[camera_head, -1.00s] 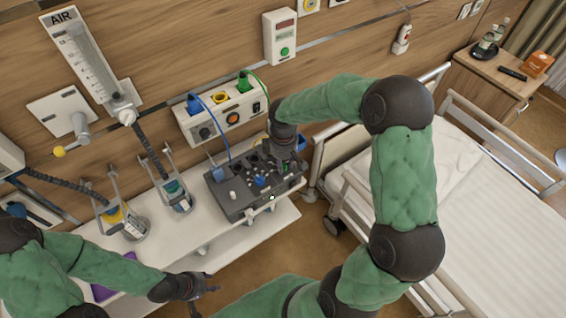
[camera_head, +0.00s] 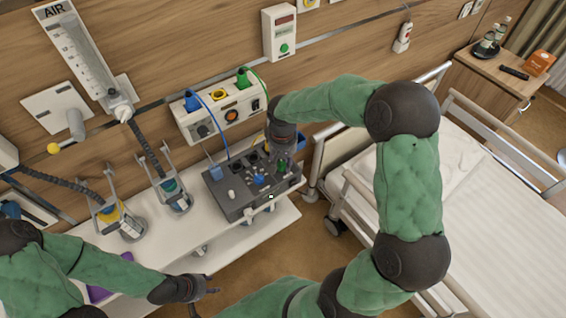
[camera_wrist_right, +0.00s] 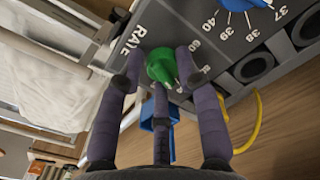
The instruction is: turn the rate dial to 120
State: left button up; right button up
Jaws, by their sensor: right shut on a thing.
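A grey control box (camera_head: 235,203) stands on the white shelf below the wall. The green dial (camera_wrist_right: 160,66) is on its panel in the right wrist view, with printed numbers beside it, of which 60 is the clearest. The dial also shows as a small green spot in the head view (camera_head: 282,163). My right gripper (camera_wrist_right: 163,75) has its fingers around the green dial and is shut on it. The dial's exact setting is too small to read. My left gripper (camera_head: 207,297) is open and empty, in front of the shelf, away from the box.
A blue dial (camera_wrist_right: 246,5) with numbers around 37 to 40 sits beside the green one. Two suction jars (camera_head: 172,193) stand left of the box. Cables run from the wall socket strip (camera_head: 220,120). The bed (camera_head: 500,220) is on the right.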

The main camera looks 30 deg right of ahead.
jog(key=m, duration=0.3)
jog(key=m+b, duration=0.1)
jog(key=shift+s+a+f+m, duration=0.3)
jog(key=shift+a+f, duration=0.05)
jog(key=shift+w+a+m+b, duration=0.1)
jog(key=shift+m+b, duration=0.25)
jog(key=shift+m, duration=1.85)
jog(key=o, duration=1.1)
jog(key=shift+w+r, duration=0.1)
jog(key=shift+w+a, duration=0.1)
jog(key=shift+r, duration=0.1)
jog(key=shift+d+r, duration=0.15)
jog(key=shift+d, duration=0.05)
